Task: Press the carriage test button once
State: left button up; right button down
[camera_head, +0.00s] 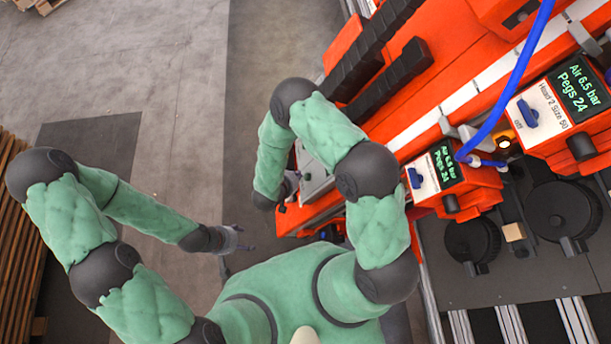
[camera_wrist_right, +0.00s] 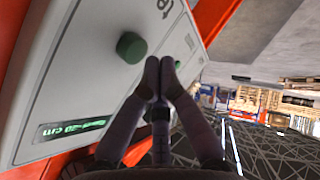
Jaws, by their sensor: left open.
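A round green button (camera_wrist_right: 131,47) sticks out of a pale grey panel (camera_wrist_right: 85,65) in the right wrist view. Lettering at the panel's top edge is cut off, so I cannot read a button name. My right gripper (camera_wrist_right: 160,62) has its fingertips together, with nothing between them. The tips are just right of the button in that view and appear apart from it. In the head view my right gripper (camera_head: 290,187) is beside the grey panel (camera_head: 315,180), largely hidden by my arm. My left gripper (camera_head: 234,240) hangs open and empty over the floor.
A lit green display (camera_wrist_right: 75,128) sits low on the panel. The orange machine (camera_head: 440,90) fills the right, with two head units (camera_head: 445,170) (camera_head: 570,110), blue hoses (camera_head: 510,85) and black handwheels (camera_head: 470,240). Wooden slats (camera_head: 15,240) stand at left. The floor between is clear.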

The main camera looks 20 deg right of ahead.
jog(key=shift+d, duration=0.1)
dwell(0.4)
jog(key=shift+s+d+f, duration=0.1)
jog(key=shift+d+f, duration=0.1)
jog(key=shift+d, duration=0.05)
jog(key=shift+s+d+f, duration=0.15)
jog(key=shift+d+f, duration=0.05)
jog(key=shift+d, duration=0.2)
dwell(0.9)
jog(key=shift+a+r, duration=0.1)
dwell(0.3)
jog(key=shift+w+a+r+p, duration=0.2)
jog(key=shift+a+r+p, duration=0.15)
jog(key=shift+a, duration=0.3)
jog(key=a+p, duration=0.1)
jog(key=w+a+r, duration=0.1)
jog(key=a, duration=0.1)
jog(key=a+r+p, duration=0.1)
jog(key=shift+w+a+r+p, duration=0.15)
jog(key=shift+p, duration=0.15)
